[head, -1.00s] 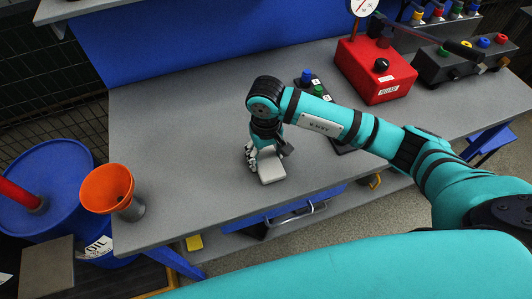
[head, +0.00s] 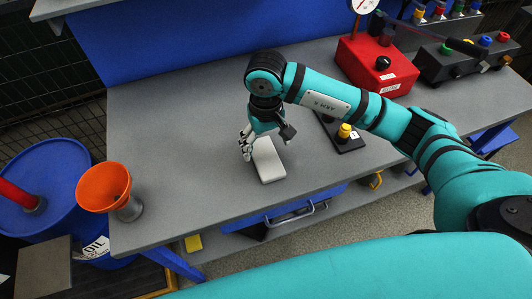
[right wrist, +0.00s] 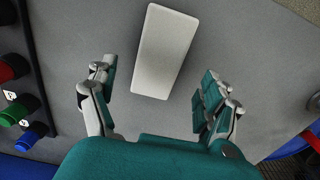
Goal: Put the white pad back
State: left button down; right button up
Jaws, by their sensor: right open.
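The white pad (head: 269,163) is a flat rectangular block lying on the grey worktable, near its front edge. It also shows whole in the right wrist view (right wrist: 164,52), flat on the grey surface. My right gripper (head: 268,146) is above the pad, with its fingers spread and nothing between them. In the right wrist view the open fingers (right wrist: 158,78) stand to either side of the pad's near end, apart from it. My left gripper is not in view.
A black button panel (head: 347,140) lies right of the pad, partly behind my arm. A red gauge box (head: 372,75) and a dark control box (head: 465,70) stand further right. An orange funnel (head: 104,188) is at the left edge. The table (head: 180,130) left of the pad is clear.

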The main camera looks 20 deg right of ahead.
aim_at(266, 157)
notch_tip(266, 157, up, 7)
jog(key=b, duration=0.1)
dwell(0.7)
